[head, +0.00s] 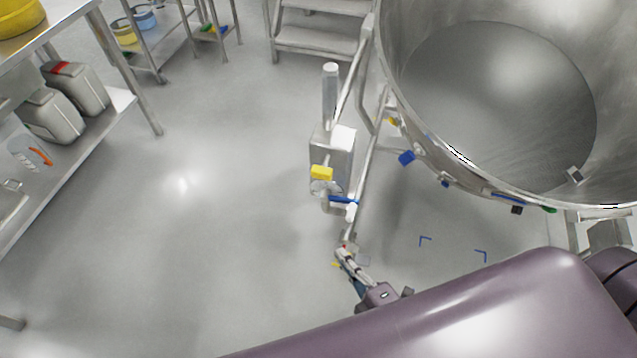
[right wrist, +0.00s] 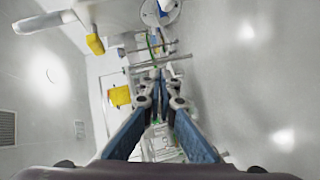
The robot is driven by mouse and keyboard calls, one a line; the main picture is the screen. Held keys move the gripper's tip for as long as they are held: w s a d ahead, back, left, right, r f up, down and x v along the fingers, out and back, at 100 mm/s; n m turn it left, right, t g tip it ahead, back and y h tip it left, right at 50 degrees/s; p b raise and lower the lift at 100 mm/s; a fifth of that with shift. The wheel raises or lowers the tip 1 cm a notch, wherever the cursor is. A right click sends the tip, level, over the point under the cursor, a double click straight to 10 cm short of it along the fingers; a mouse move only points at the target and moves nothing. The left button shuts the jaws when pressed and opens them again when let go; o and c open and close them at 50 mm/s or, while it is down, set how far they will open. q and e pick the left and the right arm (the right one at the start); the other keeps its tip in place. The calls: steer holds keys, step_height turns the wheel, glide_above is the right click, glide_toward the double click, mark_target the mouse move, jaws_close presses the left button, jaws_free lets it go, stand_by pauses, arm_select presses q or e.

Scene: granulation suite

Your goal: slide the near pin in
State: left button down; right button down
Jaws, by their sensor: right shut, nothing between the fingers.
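My right gripper (head: 349,262) reaches in from the lower right in the head view, at the near end of the steel frame under the big vessel (head: 490,100). In the right wrist view its two blue-sided fingers (right wrist: 161,88) meet, shut and empty. A thin steel rod (right wrist: 172,59) lies crosswise just beyond the fingertips; I cannot tell whether it is the near pin or whether they touch. Small red and yellow bits show by the fingertips in the head view. The pin's hole is not discernible. My left gripper is not in view.
A steel post (head: 330,95) and box with a yellow block (head: 321,172) and blue handle (head: 343,199) stand beyond my gripper. Steps (head: 316,40) are at the back. A shelf bench with grey canisters (head: 50,115) is at left. The floor (head: 200,230) between is clear.

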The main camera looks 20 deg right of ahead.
step_height(320, 180, up, 10)
steer(key=w+n+t, duration=0.2)
steer(key=p, duration=0.1)
glide_toward(329, 179)
steer(key=w+a, duration=0.5)
steer(key=w, duration=0.1)
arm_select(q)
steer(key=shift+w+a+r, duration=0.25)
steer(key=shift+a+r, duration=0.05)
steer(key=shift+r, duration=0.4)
arm_select(e)
steer(key=shift+w+d+f, duration=0.35)
steer(key=shift+w+d, duration=0.15)
steer(key=shift+w, duration=0.25)
steer(key=shift+w+d+p, duration=0.15)
steer(key=shift+w+d, duration=0.25)
steer(key=shift+w, duration=0.2)
steer(key=shift+w+d+p, duration=0.15)
steer(key=shift+w+d, duration=0.3)
steer(key=shift+w, duration=0.2)
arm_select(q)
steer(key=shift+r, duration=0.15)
arm_select(e)
steer(key=shift+d+r, duration=0.1)
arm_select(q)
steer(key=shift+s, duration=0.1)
arm_select(e)
steer(key=v, duration=1.2)
steer(key=shift+a+f, duration=0.25)
steer(key=shift+a, duration=0.05)
